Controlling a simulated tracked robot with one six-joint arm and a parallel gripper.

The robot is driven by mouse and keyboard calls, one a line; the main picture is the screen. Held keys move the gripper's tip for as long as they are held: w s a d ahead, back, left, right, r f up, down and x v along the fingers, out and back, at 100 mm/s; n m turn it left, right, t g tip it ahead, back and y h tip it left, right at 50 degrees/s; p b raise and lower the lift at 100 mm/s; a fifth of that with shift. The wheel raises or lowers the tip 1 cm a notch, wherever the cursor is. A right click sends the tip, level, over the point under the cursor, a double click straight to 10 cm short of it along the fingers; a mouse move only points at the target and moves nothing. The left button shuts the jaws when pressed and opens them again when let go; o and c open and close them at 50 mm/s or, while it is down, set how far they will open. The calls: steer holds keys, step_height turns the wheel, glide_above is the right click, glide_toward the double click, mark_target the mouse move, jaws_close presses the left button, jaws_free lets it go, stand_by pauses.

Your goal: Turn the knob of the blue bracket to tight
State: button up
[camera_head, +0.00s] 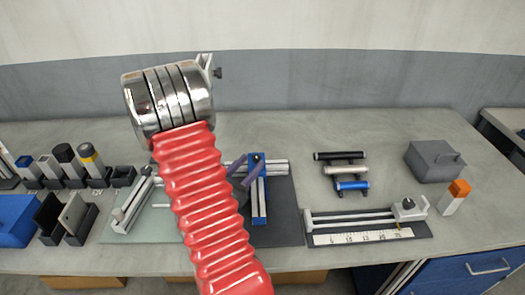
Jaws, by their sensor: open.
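The blue bracket (259,205) is an upright-looking blue bar on a dark mat, lying across a pale metal rail. A small dark knob-like part (257,158) shows at its top end. A bluish-purple lever-like piece (238,168) lies just left of the bar, partly behind my arm. Whether the knob is loose or tight cannot be told. My gripper (207,64) shows only in small part, past the chrome end of my red arm, up and left of the bracket and apart from it. It is open, and no held thing shows. My arm hides the area left of the bracket.
A ruler fixture (362,237) and several small cylinders (341,170) lie right of the bracket. A grey box (434,161) and an orange-topped block (455,197) stand farther right. Several capped containers (65,158) stand at left. The bench behind the bracket is clear.

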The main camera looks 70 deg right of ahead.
mark_target(262, 156)
steer(key=d, duration=0.5)
steer(key=s+d, duration=0.1)
steer(key=d, duration=0.2)
steer(key=shift+d, duration=0.15)
jaws_close()
stand_by(0.4)
